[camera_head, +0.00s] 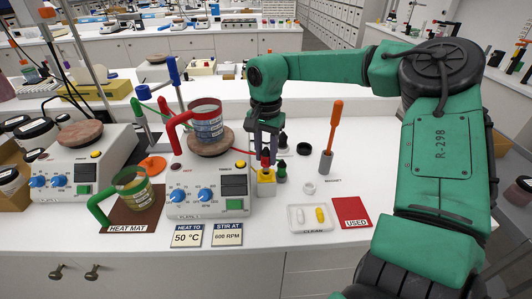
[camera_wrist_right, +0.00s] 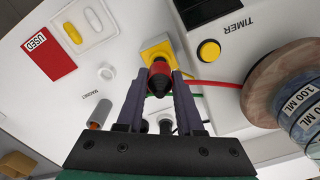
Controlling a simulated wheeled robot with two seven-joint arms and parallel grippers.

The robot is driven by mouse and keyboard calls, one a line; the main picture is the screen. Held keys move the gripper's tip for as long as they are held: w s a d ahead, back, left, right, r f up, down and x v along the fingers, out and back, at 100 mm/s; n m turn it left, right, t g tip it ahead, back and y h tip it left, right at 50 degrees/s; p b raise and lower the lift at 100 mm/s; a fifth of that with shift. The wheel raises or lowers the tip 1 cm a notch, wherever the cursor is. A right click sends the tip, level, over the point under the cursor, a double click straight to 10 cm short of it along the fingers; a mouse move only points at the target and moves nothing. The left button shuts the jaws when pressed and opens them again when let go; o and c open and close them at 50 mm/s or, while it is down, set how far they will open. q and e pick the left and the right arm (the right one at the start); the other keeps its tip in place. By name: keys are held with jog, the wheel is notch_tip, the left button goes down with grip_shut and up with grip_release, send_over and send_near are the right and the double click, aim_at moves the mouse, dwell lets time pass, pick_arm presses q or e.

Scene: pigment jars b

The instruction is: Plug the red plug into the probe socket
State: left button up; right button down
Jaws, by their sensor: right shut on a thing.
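The red plug (camera_head: 265,160) is between the fingers of my right gripper (camera_head: 266,148), which is shut on it. In the right wrist view, the plug (camera_wrist_right: 159,72), with a dark end, sits between the fingertips (camera_wrist_right: 160,84). It is just above or at a small yellow block (camera_head: 266,187), which also shows in the wrist view (camera_wrist_right: 157,50); I cannot tell whether they touch. A red cable (camera_wrist_right: 212,84) runs toward the right hotplate (camera_head: 207,185). I cannot pick out the probe socket. My left gripper is not in view.
A red-handled beaker (camera_head: 207,122) stands on the right hotplate; a green-handled one (camera_head: 133,187) is on the heat mat.

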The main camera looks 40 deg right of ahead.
aim_at(266, 151)
jog(key=shift+f+b, duration=0.7)
jog(key=shift+f, duration=0.35)
jog(key=shift+c, duration=2.3)
grip_release()
jog(key=shift+r, duration=0.1)
jog(key=shift+w+r, duration=0.1)
jog(key=shift+r, duration=0.25)
notch_tip(266, 151, up, 14)
jog(key=shift+f+b, duration=0.15)
jog(key=shift+b, duration=0.25)
